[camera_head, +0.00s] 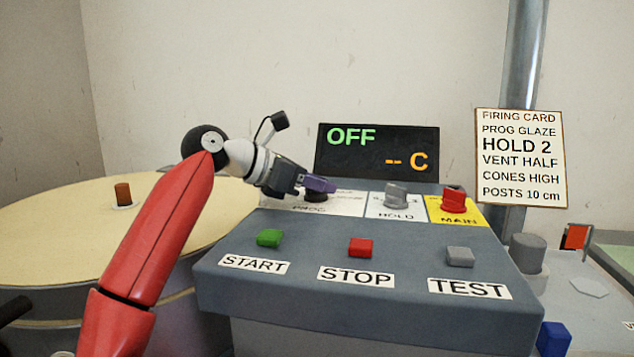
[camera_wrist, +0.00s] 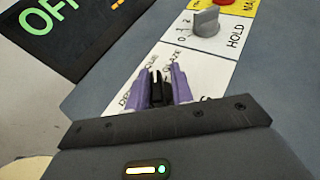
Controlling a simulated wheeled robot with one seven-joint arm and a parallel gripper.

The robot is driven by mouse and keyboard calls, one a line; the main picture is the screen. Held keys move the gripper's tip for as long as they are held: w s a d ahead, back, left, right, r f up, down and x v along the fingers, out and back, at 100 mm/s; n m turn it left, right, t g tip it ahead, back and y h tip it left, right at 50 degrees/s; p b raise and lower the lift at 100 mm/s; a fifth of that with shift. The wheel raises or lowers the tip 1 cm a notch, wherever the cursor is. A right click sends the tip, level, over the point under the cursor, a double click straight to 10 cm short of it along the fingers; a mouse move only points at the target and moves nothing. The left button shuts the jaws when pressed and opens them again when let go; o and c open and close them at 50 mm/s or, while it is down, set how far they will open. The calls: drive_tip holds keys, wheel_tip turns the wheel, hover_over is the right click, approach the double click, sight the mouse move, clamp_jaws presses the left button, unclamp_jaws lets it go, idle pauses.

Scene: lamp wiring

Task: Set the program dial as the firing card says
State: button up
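The firing card (camera_head: 521,158) at right in the head view reads PROG GLAZE, HOLD 2, VENT HALF, CONES HIGH, POSTS 10 cm. The black program dial (camera_head: 316,197) is on the panel's white PROG plate, partly hidden by my gripper (camera_head: 318,184). In the wrist view the dial (camera_wrist: 157,88) has a white pointer line and lies between the two purple fingers of my gripper (camera_wrist: 158,76). The fingers stand apart on either side of it, with narrow gaps showing. The plate's lettering is partly covered; its ending "AZE" shows beside the right finger.
The display (camera_head: 377,150) reads OFF and -- C. Right of PROG are the grey HOLD knob (camera_head: 396,195) and red MAIN switch (camera_head: 454,200). START (camera_head: 269,237), STOP (camera_head: 360,247) and TEST (camera_head: 460,256) buttons sit in front. A round kiln lid (camera_head: 60,230) is at left.

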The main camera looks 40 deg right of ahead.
drive_tip(key=shift+o, duration=0.5)
drive_tip(key=shift+w+a+f, duration=0.1)
drive_tip(key=shift+w+f, duration=0.25)
drive_tip(key=shift+f, duration=0.05)
drive_tip(key=shift+r, duration=0.2)
drive_tip(key=shift+a+r, duration=0.2)
drive_tip(key=shift+a, duration=0.15)
drive_tip(key=v, duration=0.7)
